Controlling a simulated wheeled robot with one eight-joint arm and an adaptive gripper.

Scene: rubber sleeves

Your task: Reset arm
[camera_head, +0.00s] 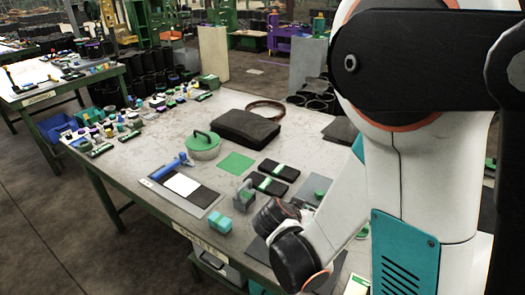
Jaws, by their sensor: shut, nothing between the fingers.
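My white arm with black joints fills the right side of the head view and hangs over the near right part of the workbench (155,150). Its lower black joints are close above the bench's front edge. I cannot make out my gripper or its fingertips; the arm links hide that area.
On the bench are a green round lidded piece (202,145), a black bag (248,127), a green square (236,163), a blue tool (171,167), teal blocks (219,222) and a grey-green fixture (244,195). Small parts crowd the left end. Another table (60,85) stands at left.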

